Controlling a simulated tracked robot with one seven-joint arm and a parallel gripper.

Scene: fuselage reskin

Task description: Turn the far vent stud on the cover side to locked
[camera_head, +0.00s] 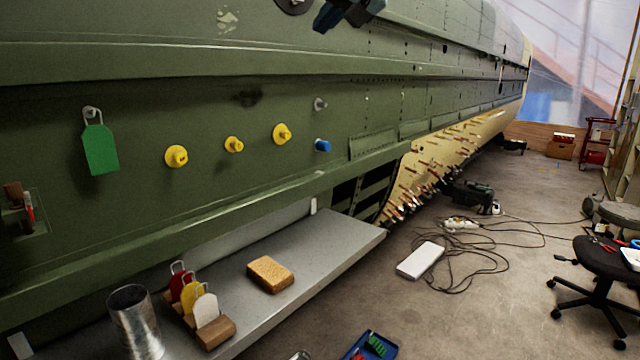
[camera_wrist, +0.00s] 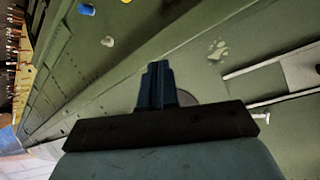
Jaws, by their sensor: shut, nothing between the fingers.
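The green fuselage side carries three yellow studs: left (camera_head: 176,156), middle (camera_head: 234,145) and right (camera_head: 282,133). To their right are a grey stud (camera_head: 320,104) and, below it, a blue stud (camera_head: 322,145). The blue stud (camera_wrist: 86,9) and grey stud (camera_wrist: 107,41) also show in the wrist view. I cannot tell which one is the far vent stud, nor its turn position. My gripper (camera_head: 330,18) is high on the panel, above the studs and apart from them. In the wrist view my gripper (camera_wrist: 157,66) is shut and empty, in front of a round grey disc (camera_wrist: 187,97).
A green tag (camera_head: 100,148) hangs on the left of the panel. A grey shelf (camera_head: 335,245) below holds a metal cup (camera_head: 136,322), a tag rack (camera_head: 215,330) and a sponge (camera_head: 270,274). Copper-coloured pins (camera_head: 430,175) stick out further right. Cables lie on the floor.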

